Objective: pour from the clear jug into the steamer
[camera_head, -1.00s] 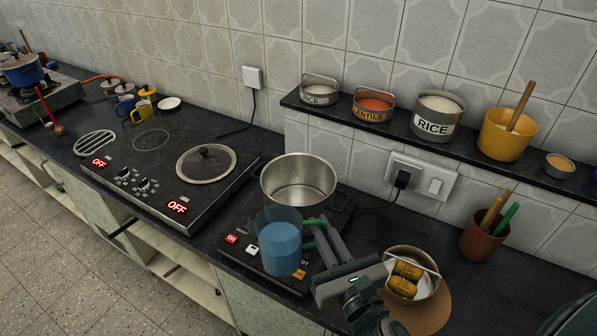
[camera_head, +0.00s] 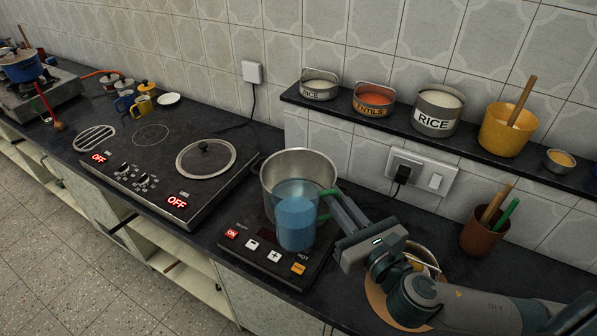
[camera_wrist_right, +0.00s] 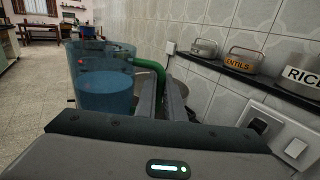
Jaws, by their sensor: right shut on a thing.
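The clear jug (camera_head: 297,222) holds blue liquid and has a green handle. My right gripper (camera_head: 334,207) is shut on that handle. The jug stands nearly upright in front of the steel pot, the likely steamer (camera_head: 290,168), and overlaps its front wall in the head view; I cannot tell whether they touch. The pot is open on a small black hotplate (camera_head: 262,247) lit ON. In the right wrist view the jug (camera_wrist_right: 104,88) is at left, its liquid level, with the handle between the fingers (camera_wrist_right: 160,90). My left gripper is out of view.
A black cooktop (camera_head: 150,180) marked OFF, with a glass lid (camera_head: 206,158), is at left. A shelf (camera_head: 385,125) with labelled tins and a yellow pot (camera_head: 507,130) runs behind at right. A brown cup (camera_head: 484,238) stands at right. My right forearm covers the front right counter.

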